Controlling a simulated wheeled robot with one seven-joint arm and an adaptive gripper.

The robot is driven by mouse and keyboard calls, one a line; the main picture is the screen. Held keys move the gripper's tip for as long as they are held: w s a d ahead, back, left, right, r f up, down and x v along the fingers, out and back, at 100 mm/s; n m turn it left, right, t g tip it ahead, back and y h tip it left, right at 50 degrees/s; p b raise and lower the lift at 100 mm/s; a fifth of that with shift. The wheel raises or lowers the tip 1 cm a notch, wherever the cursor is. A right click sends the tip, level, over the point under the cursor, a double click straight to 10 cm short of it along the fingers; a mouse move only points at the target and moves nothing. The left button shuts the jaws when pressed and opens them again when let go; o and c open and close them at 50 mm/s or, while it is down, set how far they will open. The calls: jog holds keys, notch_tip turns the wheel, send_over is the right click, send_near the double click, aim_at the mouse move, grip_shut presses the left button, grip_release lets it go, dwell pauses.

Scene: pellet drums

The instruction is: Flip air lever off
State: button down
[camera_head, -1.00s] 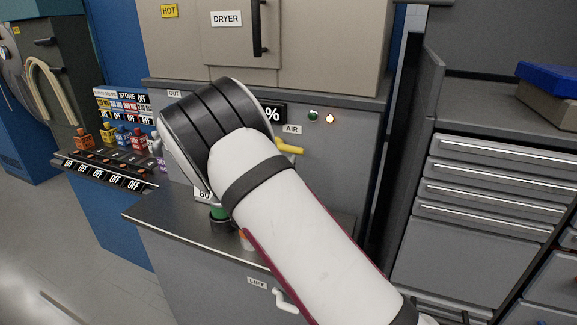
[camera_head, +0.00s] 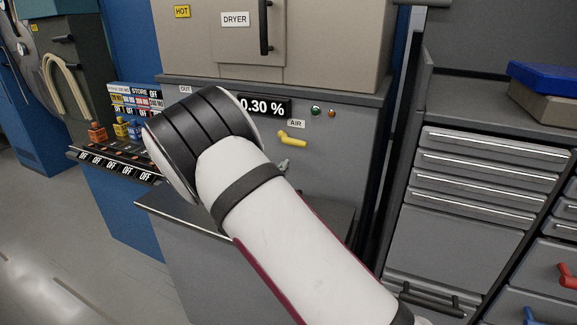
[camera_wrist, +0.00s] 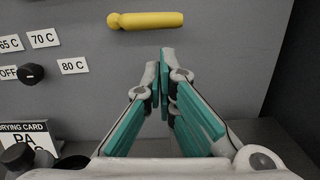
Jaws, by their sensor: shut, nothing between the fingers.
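The yellow air lever (camera_head: 292,139) is on the grey dryer front, just below the AIR label (camera_head: 296,124). In the wrist view the lever (camera_wrist: 146,20) lies nearly level across the top, with its round end at the left. My gripper (camera_wrist: 167,60) is shut and empty, its teal-backed fingers pointing up toward the panel. The fingertips appear below the lever in the picture, apart from it. In the head view a bit of my gripper (camera_head: 284,165) shows past my arm, below the lever; the rest of it is hidden.
A display reading 0.30 % (camera_head: 263,107) and a green light (camera_head: 316,110) and a dim red light (camera_head: 332,113) sit above the lever. A black knob (camera_wrist: 31,74) with temperature labels and a drying card (camera_wrist: 27,135) are left of my gripper. A drawer cabinet (camera_head: 478,190) stands at right.

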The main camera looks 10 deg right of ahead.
jog(key=shift+v, duration=1.05)
jog(key=s+d+r+m+g+y, duration=0.1)
jog(key=s+d+r+m+g, duration=0.45)
jog(key=s+d+m, duration=0.35)
jog(key=s+d+r+m+g, duration=0.55)
jog(key=s+d+m, duration=0.2)
jog(key=s, duration=0.35)
jog(key=s+a+r+m+t+y+b, duration=0.1)
jog(key=s+a+m+y, duration=0.4)
jog(key=s, duration=0.5)
jog(key=s+a+r+m+y+b, duration=0.1)
jog(key=s+a+m+y, duration=0.4)
jog(key=s, duration=0.6)
jog(key=shift+a+r+m+t, duration=0.4)
jog(key=shift+a+r+m, duration=0.15)
jog(key=shift+a, duration=0.1)
